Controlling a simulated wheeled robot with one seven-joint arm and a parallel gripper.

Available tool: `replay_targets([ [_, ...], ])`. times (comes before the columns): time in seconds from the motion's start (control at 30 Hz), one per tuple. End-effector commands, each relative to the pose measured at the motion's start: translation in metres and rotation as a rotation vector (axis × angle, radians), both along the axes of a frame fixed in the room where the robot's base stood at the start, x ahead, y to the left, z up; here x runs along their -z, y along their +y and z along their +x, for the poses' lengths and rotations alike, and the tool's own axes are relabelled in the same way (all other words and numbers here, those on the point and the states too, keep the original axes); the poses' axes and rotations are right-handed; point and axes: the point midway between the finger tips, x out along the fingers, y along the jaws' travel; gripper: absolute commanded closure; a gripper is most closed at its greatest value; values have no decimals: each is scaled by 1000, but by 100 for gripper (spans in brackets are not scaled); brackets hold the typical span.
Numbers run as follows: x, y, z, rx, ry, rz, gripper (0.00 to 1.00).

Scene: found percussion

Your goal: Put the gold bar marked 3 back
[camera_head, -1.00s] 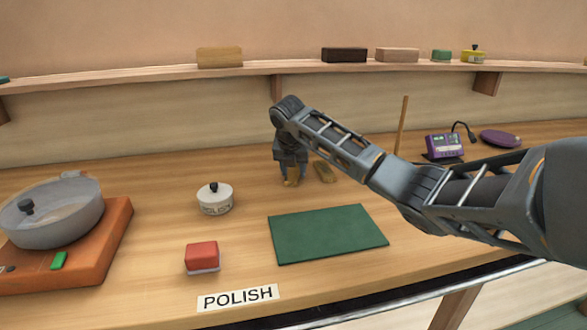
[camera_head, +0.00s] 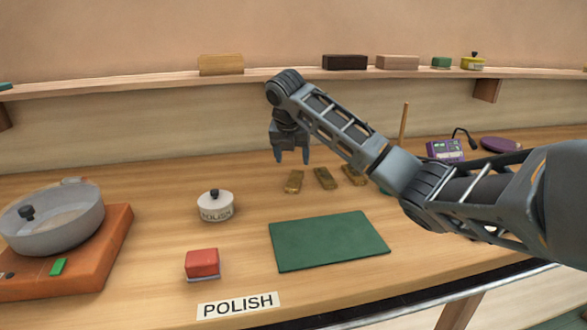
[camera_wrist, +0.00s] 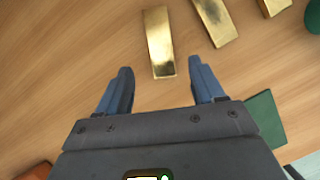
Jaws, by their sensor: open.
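Three gold bars lie in a row on the wooden bench behind the green mat (camera_head: 330,240). The left bar (camera_head: 294,181) is nearest my gripper (camera_head: 292,158); the middle bar (camera_head: 325,178) and the right bar (camera_head: 353,175) lie to its right, the right one partly behind my arm. In the wrist view the left bar (camera_wrist: 158,42) lies just beyond and between my fingertips, with another bar (camera_wrist: 214,20) beside it. My gripper is open and empty, above the bench. No number can be read on any bar.
A white polish tin (camera_head: 215,206) and a red block (camera_head: 202,263) stand left of the mat, near a POLISH label (camera_head: 238,305). A pan (camera_head: 55,222) sits on an orange base at left. A purple device (camera_head: 444,150) stands at right.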

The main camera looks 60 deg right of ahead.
Motion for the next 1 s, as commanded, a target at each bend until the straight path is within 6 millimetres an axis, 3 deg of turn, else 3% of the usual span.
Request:
replay_targets([
  [0.1, -18, 7, -2, 0, -3, -1, 32],
  [0.3, -32, 12, -4, 0, 0, 0, 32],
  [1.0, -38, 13, -4, 1, 0, 0, 32],
])
